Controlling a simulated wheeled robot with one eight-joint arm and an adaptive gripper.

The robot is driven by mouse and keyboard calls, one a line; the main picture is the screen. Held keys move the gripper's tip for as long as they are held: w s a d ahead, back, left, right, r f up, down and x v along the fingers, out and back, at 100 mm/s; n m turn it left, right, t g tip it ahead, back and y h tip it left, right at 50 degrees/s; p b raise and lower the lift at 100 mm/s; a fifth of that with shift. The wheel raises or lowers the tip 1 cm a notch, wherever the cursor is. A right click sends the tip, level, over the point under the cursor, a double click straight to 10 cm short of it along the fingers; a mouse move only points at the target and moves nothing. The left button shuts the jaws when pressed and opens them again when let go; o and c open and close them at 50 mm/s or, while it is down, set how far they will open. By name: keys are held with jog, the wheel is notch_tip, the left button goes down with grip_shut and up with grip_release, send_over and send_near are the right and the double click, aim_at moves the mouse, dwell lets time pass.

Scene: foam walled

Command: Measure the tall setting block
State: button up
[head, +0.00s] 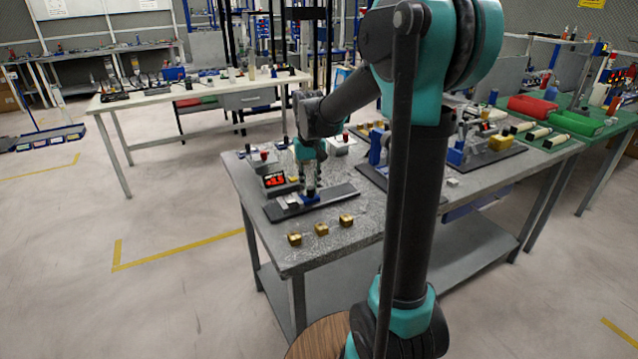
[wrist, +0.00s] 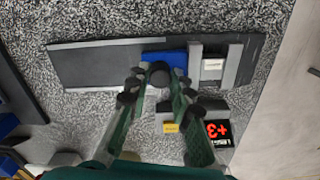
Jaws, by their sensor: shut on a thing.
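In the wrist view, a long dark grey measuring plate (wrist: 95,65) carries a blue slider (wrist: 163,57) with a round dark knob (wrist: 160,74). My gripper (wrist: 160,86) is shut on the knob, one finger on each side. To the right on the plate, a small white labelled block (wrist: 212,66) sits between two upright grey jaws (wrist: 195,66); I cannot tell whether it is the tall setting block or whether both jaws touch it. In the head view my gripper (head: 309,190) is over the plate (head: 335,196), by the readout (head: 274,181).
Three brass blocks (head: 321,229) lie in a row near the front edge of the grey table (head: 290,259). A yellow button piece (wrist: 171,128) is beside the readout. Other fixtures on a dark plate (head: 375,175) crowd the table to the right.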

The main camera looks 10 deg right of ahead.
jog(key=shift+a, duration=0.15)
jog(key=o, duration=1)
jog(key=shift+c, duration=0.2)
notch_tip(320, 180, up, 12)
jog(key=shift+s, duration=0.1)
dwell(0.9)
